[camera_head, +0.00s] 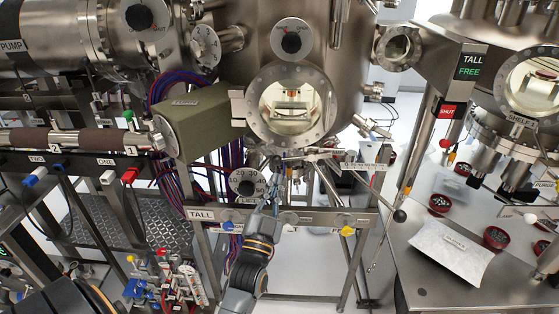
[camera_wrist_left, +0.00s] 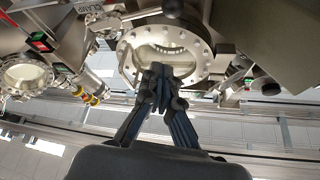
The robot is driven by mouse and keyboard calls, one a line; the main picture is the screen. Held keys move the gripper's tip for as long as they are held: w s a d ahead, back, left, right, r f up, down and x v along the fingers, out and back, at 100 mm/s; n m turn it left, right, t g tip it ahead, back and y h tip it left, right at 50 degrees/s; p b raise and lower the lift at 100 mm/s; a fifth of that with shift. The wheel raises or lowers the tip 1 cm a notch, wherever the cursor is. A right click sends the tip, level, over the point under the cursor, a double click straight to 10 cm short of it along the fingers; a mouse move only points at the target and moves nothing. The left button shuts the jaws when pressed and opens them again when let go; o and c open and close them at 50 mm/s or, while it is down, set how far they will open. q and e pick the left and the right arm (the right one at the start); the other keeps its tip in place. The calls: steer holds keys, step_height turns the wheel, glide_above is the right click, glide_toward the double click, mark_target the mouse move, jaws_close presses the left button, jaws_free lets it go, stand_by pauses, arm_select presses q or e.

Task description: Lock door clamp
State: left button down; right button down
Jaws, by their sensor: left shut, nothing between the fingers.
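A round flanged door with a glass window (camera_head: 323,108) is on the front of the steel chamber in the head view; it also shows in the left wrist view (camera_wrist_left: 203,70). A thin lever (camera_head: 378,194) with a black ball end slants down to the right below the door. A label reading CLAMP (camera_wrist_left: 95,19) shows in the left wrist view. My left gripper (camera_head: 277,168) is shut and empty just under the door's lower rim; its fingers (camera_wrist_left: 160,78) overlap the door's edge in the wrist view. Contact cannot be told. My right gripper is out of view.
A rail marked TALL (camera_head: 201,214) runs below the door, with a dial (camera_head: 244,183) above it. An olive box (camera_head: 200,122) stands left of the door. A steel bench (camera_head: 420,270) with a white packet (camera_head: 452,250) is at right.

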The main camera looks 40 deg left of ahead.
mark_target(301, 158)
arm_select(q)
steer(key=p+x, duration=0.4)
steer(key=x, duration=0.6)
steer(key=shift+r, duration=0.2)
steer(key=f, duration=0.1)
steer(key=a+f, duration=0.1)
steer(key=shift+s+f+p, duration=0.1)
steer(key=shift+f+p, duration=0.25)
steer(key=shift+f, duration=0.05)
steer(key=shift+s+a+f, duration=0.15)
steer(key=shift+a+f, duration=0.2)
steer(key=shift+f, duration=0.35)
steer(key=shift+f, duration=0.1)
